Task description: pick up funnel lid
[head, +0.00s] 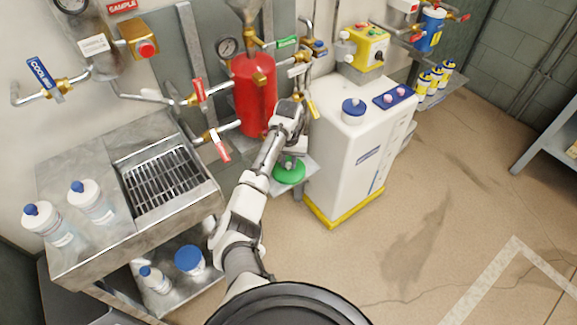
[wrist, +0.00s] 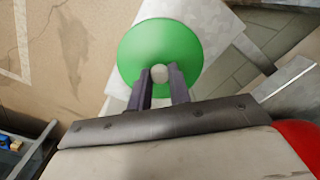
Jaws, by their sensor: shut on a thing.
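The funnel lid (wrist: 158,38) is a green disc with a small pale knob at its middle. In the wrist view my gripper (wrist: 160,76) has its two dark fingers on either side of the knob, shut on it. In the head view the green lid (head: 289,170) shows below my gripper (head: 290,155), beside the red tank and the white cabinet. The lid is over or on a small grey shelf; I cannot tell whether it touches it. The funnel (head: 245,8) is at the top of the head view, above the red tank, partly cut off by the frame edge.
The red tank (head: 254,95) stands close behind my arm, with pipes and valves around it. A white cabinet (head: 345,150) with a blue-lidded jar (head: 353,110) stands to the right. A metal sink bench (head: 130,235) with bottles is at left.

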